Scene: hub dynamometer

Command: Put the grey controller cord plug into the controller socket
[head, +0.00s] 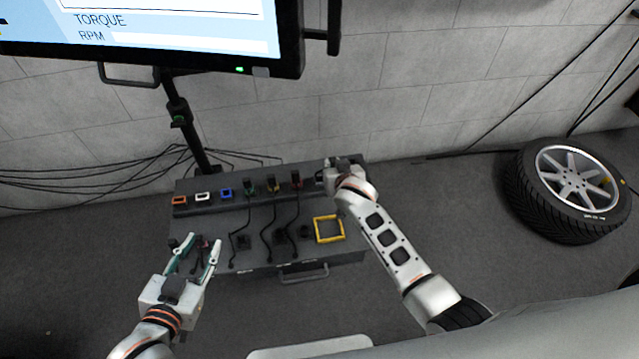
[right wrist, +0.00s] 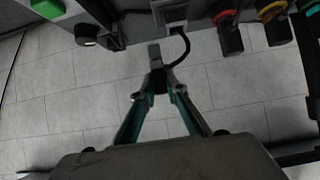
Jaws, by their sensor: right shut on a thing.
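My right gripper (right wrist: 158,88) is shut on the grey controller cord plug (right wrist: 155,54), just off the dark front of the cabinet. The plug's grey end points toward the cabinet and looks apart from it. Its black cord (right wrist: 184,48) curves up to the right beside a grey-framed opening (right wrist: 176,16), possibly the controller socket. In the head view the right gripper (head: 334,174) is at the back right end of the bench, and the plug is too small to tell there. My left gripper (head: 201,244) is open over the bench's front left, near a small dark and red piece.
The dark bench (head: 262,218) has a row of coloured sockets, several with plugs and black cords. A yellow square frame (head: 328,229) lies at its right. In the wrist view, a green button (right wrist: 47,8) and a black knob (right wrist: 88,34) are left of the plug; coloured connectors (right wrist: 228,32) are right.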

